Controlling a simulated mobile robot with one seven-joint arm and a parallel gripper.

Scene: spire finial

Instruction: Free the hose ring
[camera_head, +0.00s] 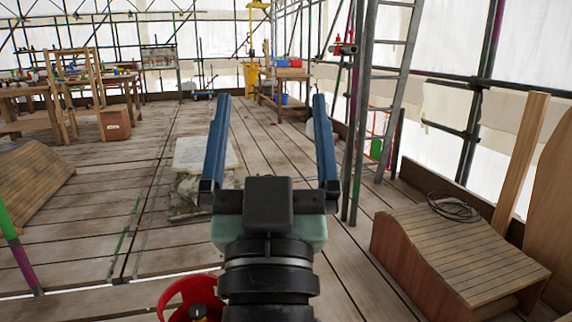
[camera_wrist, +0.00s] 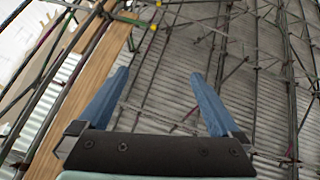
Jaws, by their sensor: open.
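A coil of thin black hose or cable (camera_head: 455,208) lies on top of the slatted wooden box (camera_head: 475,250) at the right of the head view. A red ring (camera_head: 186,291) with a dark centre shows at the bottom edge, partly cut off and partly behind my arm. I cannot tell which of these is the hose ring. My gripper (camera_head: 270,100) is open, with its two blue fingers wide apart and nothing between them. It points forward over the deck, apart from both the coil and the ring. In the wrist view my gripper (camera_wrist: 160,73) is also empty; neither ring shows there.
A pale slab on stones (camera_head: 205,153) lies beyond my gripper. A ladder (camera_head: 397,85) and poles stand close on the right. Another slatted piece (camera_head: 30,180) lies at left, near a green and purple pole (camera_head: 20,252). Workbenches stand further back. The plank deck between is mostly clear.

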